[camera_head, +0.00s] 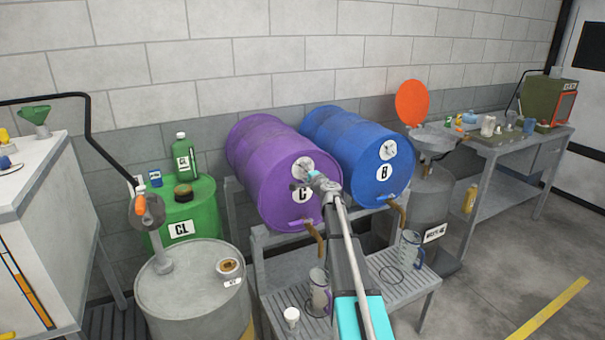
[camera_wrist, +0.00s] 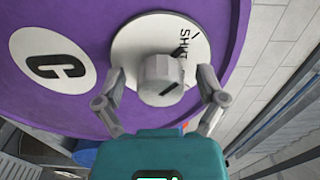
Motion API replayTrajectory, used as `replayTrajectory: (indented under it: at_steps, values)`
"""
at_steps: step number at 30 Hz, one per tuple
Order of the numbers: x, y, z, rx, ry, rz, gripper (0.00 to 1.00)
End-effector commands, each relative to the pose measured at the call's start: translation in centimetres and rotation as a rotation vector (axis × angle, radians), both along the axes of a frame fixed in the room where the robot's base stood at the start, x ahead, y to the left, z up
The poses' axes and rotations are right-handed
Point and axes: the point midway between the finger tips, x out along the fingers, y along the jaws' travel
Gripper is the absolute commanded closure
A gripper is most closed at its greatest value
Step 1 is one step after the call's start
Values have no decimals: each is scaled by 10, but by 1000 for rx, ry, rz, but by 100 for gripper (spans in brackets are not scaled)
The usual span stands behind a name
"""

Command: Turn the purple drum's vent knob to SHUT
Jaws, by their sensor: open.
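The purple drum (camera_head: 262,158) labelled C lies on its side on a grey rack, its end face toward me. In the wrist view its purple face (camera_wrist: 80,25) fills the top left, with the C label (camera_wrist: 52,68). The grey vent knob (camera_wrist: 160,78) sits on a white dial plate (camera_wrist: 135,42) with SHUT printed at its upper right. A dark mark on the knob slants; which setting it points at is unclear. My gripper (camera_wrist: 162,85) is open, its fingers on either side of the knob with gaps visible. In the head view my gripper (camera_head: 312,180) partly covers the dial.
A blue drum (camera_head: 355,140) labelled B lies close at the right on the same rack. Dispensing taps and jugs (camera_head: 411,250) are below the drums. A grey drum (camera_head: 195,285) with a pump stands at the left.

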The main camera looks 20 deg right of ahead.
Motion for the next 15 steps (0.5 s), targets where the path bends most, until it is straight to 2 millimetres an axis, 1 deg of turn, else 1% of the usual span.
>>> replayTrajectory:
  at_steps: [5, 8, 11, 15]
  values:
    - [-8, 0, 0, 0, 0, 0, 11]
    - [-17, 0, 0, 0, 0, -1, 11]
    - [-30, 0, 0, 0, 0, -1, 11]
    - [-52, -1, 0, 0, 0, -1, 11]
